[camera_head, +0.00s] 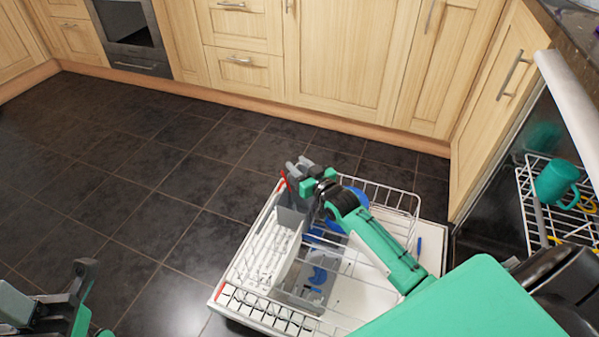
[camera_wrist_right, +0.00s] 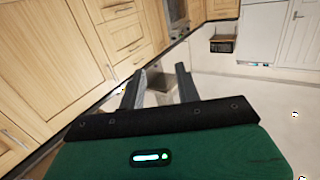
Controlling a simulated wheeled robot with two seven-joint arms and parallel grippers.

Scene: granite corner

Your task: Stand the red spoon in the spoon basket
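A thin red piece, which looks like the red spoon (camera_head: 284,181), sticks up at the back left of a grey basket (camera_head: 291,217) in the pulled-out dishwasher rack. Its lower part is hidden, so I cannot tell how deep it sits. My right gripper (camera_head: 298,163) is just above and right of the red piece. In the right wrist view my right gripper (camera_wrist_right: 160,70) has its fingers apart with nothing between them. My left gripper (camera_head: 52,282) is at the lower left over the floor, its fingers apart and empty, far from the basket.
The white wire rack (camera_head: 250,265) holds blue dishes (camera_head: 318,276) and a pale plate. My right arm hides part of it. At the right, another rack (camera_head: 527,205) holds a teal mug (camera_head: 556,182). Wooden cabinets (camera_head: 350,60) line the back. The dark tiled floor (camera_head: 150,215) at left is clear.

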